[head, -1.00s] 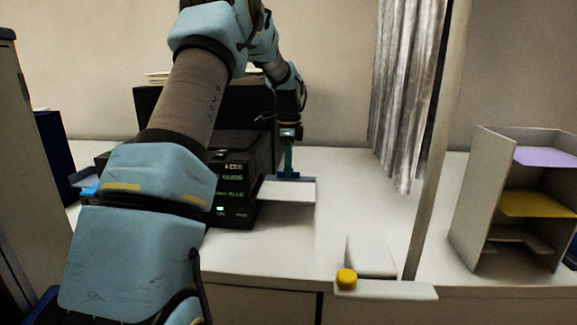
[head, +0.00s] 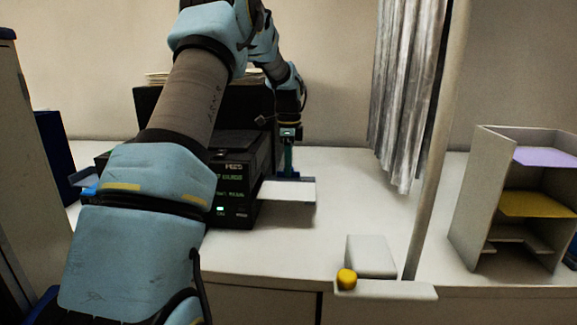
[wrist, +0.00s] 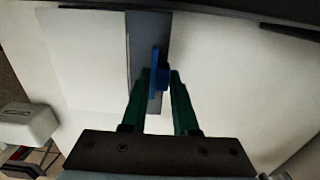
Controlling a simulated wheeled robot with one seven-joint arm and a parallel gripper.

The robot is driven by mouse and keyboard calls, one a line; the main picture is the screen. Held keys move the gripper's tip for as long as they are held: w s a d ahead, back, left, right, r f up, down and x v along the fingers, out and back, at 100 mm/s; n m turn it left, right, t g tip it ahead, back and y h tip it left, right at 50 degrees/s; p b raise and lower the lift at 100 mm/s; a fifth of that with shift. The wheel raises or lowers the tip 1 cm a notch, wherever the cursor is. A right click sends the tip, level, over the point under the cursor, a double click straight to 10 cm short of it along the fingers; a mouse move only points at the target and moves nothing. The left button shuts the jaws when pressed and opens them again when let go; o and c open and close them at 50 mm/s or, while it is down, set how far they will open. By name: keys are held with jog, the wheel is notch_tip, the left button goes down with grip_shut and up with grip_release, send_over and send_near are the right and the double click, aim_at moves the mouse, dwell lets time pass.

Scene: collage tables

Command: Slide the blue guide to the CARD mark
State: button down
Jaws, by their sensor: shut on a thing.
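The blue guide (wrist: 157,70) stands up from a grey tray strip in the wrist view. My gripper (wrist: 160,78) has its two green fingers around the guide and is shut on it. In the head view my gripper (head: 288,168) reaches down to the tray (head: 307,180) at the right side of the black machine (head: 238,190). White sheets (head: 286,191) lie on the tray, and they also show in the wrist view (wrist: 90,60). I cannot make out a CARD mark in either view.
A pole (head: 435,140) with a grey curtain (head: 405,90) stands right of the machine. A white block and yellow knob (head: 346,279) sit at the table's front edge. A shelf unit (head: 470,200) is at the right. The table between is clear.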

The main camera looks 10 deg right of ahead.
jog(key=shift+w+r, duration=0.15)
jog(key=shift+r, duration=0.05)
jog(key=shift+s+a+b, duration=0.2)
jog(key=shift+s+b, duration=0.15)
jog(key=shift+s, duration=0.35)
jog(key=shift+s+a+b, duration=0.15)
jog(key=shift+s+b, duration=0.15)
jog(key=shift+s, duration=0.35)
jog(key=shift+f, duration=0.1)
jog(key=c, duration=0.8)
grip_release()
jog(key=shift+s, duration=0.1)
notch_tip(320, 180, up, 11)
jog(key=b, duration=0.2)
jog(key=shift+f+b, duration=0.15)
jog(key=shift+b, duration=0.25)
